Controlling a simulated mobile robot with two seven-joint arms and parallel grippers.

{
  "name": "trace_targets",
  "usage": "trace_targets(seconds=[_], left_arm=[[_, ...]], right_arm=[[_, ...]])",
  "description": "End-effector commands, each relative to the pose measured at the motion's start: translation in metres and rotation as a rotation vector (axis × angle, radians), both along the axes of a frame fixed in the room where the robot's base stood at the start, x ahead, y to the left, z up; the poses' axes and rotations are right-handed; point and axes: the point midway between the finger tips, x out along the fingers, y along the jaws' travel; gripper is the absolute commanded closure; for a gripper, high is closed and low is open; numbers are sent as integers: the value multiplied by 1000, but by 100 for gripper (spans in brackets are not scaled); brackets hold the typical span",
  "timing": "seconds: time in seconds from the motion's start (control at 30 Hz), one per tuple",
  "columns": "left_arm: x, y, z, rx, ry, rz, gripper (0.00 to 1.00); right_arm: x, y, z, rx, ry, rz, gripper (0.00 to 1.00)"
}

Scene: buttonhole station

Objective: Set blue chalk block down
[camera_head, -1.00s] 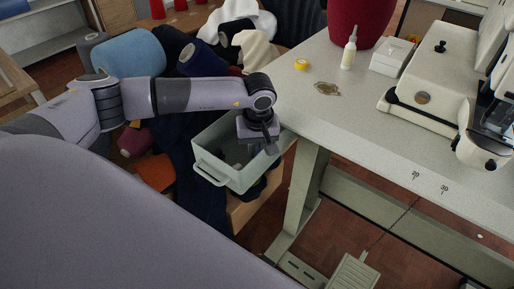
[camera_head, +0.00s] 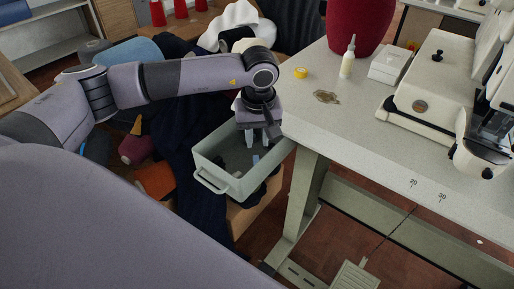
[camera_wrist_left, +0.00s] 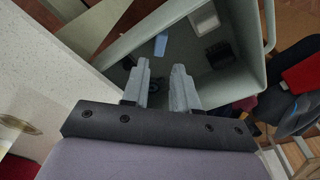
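The blue chalk block (camera_head: 256,159) lies in the grey-green bin (camera_head: 210,183), below my left gripper (camera_head: 258,140). In the left wrist view the chalk block (camera_wrist_left: 161,44) rests on the bin floor, beyond the fingertips and apart from them. My left gripper (camera_wrist_left: 160,68) is open there, with a clear gap between its two fingers and nothing held. It hangs over the bin near the table side. My right gripper is in neither view.
Several dark pieces, one of them a dark block (camera_wrist_left: 220,55), also lie in the bin. The white table (camera_head: 345,125) stands close on the right, its corner near my left gripper. A yellow tape roll (camera_head: 300,72), a bottle (camera_head: 348,58) and a machine (camera_head: 430,100) stand on it.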

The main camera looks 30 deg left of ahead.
Motion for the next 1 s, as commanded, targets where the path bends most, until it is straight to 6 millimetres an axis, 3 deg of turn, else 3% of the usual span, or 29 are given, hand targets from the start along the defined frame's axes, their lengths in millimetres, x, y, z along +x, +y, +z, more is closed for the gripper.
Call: trace_targets(seconds=[0.03, 0.2, 0.37, 0.47, 0.57, 0.67, 0.8, 0.9, 1.0], left_arm=[[0, -1, 12, 0, -4, 0, 72], [-2, -3, 33, -1, -2, -1, 72], [-8, -17, 32, -50, 14, 4, 72], [-22, -55, 15, -194, 59, 25, 72], [-46, -114, -2, -428, 150, 95, 72], [-75, -176, -4, -700, 290, 223, 72], [-107, -243, 17, -1048, 542, 469, 72], [-116, -272, 41, -1266, 757, 691, 72], [-115, -286, 64, -1450, 999, 942, 72]], right_arm=[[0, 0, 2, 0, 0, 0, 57], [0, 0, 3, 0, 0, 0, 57], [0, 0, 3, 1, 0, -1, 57], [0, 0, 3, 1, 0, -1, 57], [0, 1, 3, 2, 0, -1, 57], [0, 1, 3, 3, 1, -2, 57], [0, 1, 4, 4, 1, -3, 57], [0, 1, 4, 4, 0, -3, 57], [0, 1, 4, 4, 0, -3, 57]])
